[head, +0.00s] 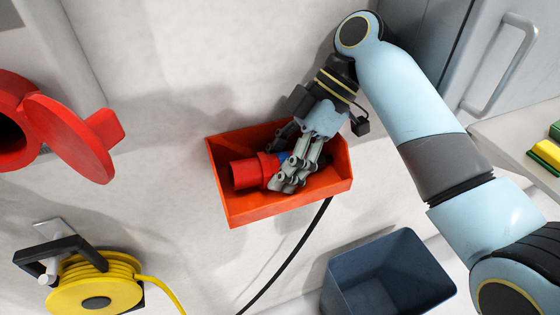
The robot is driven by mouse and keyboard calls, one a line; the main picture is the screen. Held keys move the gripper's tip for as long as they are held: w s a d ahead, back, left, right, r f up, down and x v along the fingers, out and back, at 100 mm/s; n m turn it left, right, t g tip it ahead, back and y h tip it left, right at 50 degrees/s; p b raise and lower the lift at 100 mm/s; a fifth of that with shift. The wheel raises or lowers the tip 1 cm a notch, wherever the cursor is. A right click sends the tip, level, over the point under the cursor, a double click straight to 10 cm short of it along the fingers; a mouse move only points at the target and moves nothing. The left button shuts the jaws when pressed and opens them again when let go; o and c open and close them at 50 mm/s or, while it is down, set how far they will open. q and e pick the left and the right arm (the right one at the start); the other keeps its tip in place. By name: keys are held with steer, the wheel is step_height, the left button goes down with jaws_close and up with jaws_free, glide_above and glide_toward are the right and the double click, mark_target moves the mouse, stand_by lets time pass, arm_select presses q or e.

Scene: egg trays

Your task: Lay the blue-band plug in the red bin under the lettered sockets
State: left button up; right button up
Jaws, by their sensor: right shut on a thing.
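The red bin (290,211) is an open orange-red box against the pale wall in the middle of the head view. A red plug (246,172) lies low inside it, with its open round end to the left. A bit of blue (283,157) shows on the plug beside the fingers. My right gripper (280,180) reaches into the bin from the upper right and is shut on the plug. The fingers hide the plug's right part, and I cannot tell whether the plug touches the bin floor. My left gripper is not in view. No socket letters are visible.
A red socket with an open lid (70,138) juts out at the left. A yellow cable reel (95,285) is at the lower left. A black cable (290,258) hangs below the bin. A dark blue bin (385,275) stands at the lower right. A grey cabinet is at the upper right.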

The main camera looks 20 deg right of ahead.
stand_by(0.4)
steer(key=o, duration=0.8)
